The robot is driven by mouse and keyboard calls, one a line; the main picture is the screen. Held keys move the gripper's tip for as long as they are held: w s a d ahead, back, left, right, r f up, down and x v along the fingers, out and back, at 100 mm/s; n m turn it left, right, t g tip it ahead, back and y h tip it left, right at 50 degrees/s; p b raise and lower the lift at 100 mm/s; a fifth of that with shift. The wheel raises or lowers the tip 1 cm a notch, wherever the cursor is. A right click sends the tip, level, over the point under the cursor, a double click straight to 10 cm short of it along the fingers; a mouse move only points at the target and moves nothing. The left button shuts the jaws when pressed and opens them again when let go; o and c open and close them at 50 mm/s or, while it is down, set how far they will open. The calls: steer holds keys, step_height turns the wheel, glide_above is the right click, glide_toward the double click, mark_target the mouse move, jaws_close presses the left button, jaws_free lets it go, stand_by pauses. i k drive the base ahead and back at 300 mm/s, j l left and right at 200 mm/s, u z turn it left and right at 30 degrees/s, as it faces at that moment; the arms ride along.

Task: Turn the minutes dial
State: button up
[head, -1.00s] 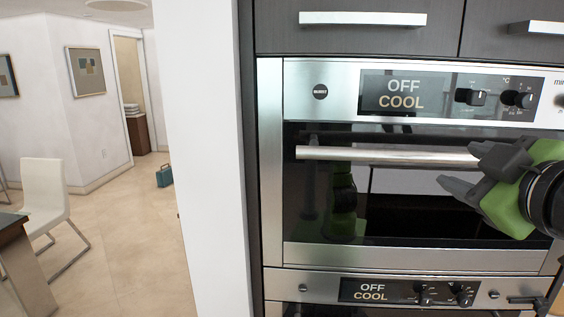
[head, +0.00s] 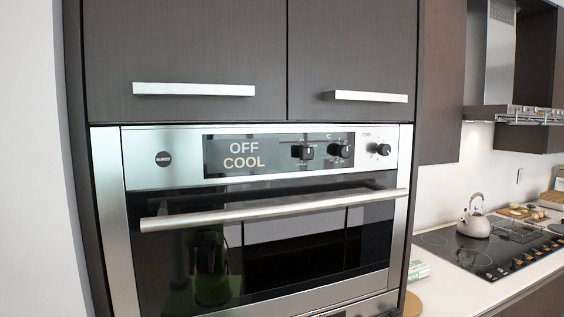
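The upper oven's control panel (head: 185,143) faces me, with a display (head: 243,155) reading OFF COOL. Right of the display are a black knob (head: 303,152) and a second black knob (head: 341,151) marked with a small C. Farthest right, on bare metal, is a smaller dark dial (head: 380,149) with small lettering above it. This is the minutes dial by its place; the lettering is too small to read surely now. My gripper is out of view; nothing covers the dials.
The oven door's handle bar (head: 275,209) sticks out below the panel. Cabinet drawers with handles (head: 194,90) are above. To the right is a counter with a cooktop (head: 480,252), a kettle (head: 474,220) and a range hood (head: 515,113).

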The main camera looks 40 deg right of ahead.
mark_target(383, 149)
steer(key=z, duration=1.8)
